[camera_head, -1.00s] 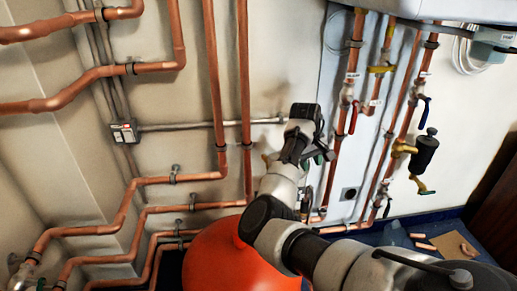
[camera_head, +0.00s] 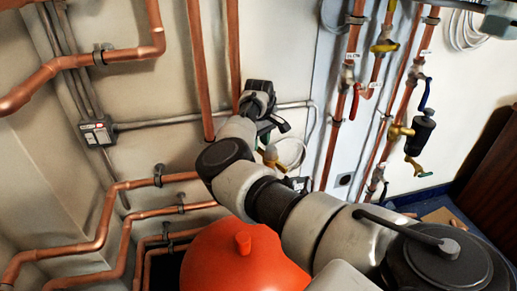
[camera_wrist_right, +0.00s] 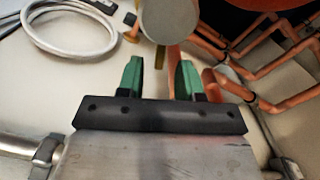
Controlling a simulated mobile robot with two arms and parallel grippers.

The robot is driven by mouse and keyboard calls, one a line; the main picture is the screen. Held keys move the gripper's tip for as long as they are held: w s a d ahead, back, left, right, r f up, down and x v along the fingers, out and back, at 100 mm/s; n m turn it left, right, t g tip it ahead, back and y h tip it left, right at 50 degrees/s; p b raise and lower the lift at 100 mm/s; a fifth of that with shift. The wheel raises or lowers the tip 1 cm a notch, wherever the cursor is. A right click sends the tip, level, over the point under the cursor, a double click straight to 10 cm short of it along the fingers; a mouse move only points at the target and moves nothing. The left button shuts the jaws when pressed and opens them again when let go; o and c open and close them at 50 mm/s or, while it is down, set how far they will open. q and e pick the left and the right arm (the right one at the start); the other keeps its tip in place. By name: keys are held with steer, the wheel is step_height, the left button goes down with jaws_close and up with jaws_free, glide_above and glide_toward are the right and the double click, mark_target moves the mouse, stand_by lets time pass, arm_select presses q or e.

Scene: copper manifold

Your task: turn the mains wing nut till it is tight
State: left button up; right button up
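I cannot pick out the mains wing nut for certain. In the head view my right gripper (camera_head: 277,127) is in front of the wall, right of two vertical copper pipes. Its green-tipped fingers are apart in the right wrist view (camera_wrist_right: 160,77), with nothing held between them. A small brass-coloured piece (camera_wrist_right: 161,57) shows beyond the gap between the fingertips, below a round grey body (camera_wrist_right: 168,20). A brass-yellow fitting (camera_head: 272,157) shows just below the gripper in the head view. My left gripper is in neither current view.
An orange-red rounded vessel (camera_head: 225,260) stands below my right arm. Copper pipes (camera_head: 200,65) run along the wall. Red-handled (camera_head: 354,102) and blue-handled (camera_head: 425,95) valves are at the right. A white hose coil (camera_head: 290,152) hangs beside the gripper; the wrist view shows a grey coil (camera_wrist_right: 70,40).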

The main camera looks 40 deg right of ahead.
steer(key=shift+f, duration=0.95)
steer(key=shift+c, duration=0.2)
jaws_close()
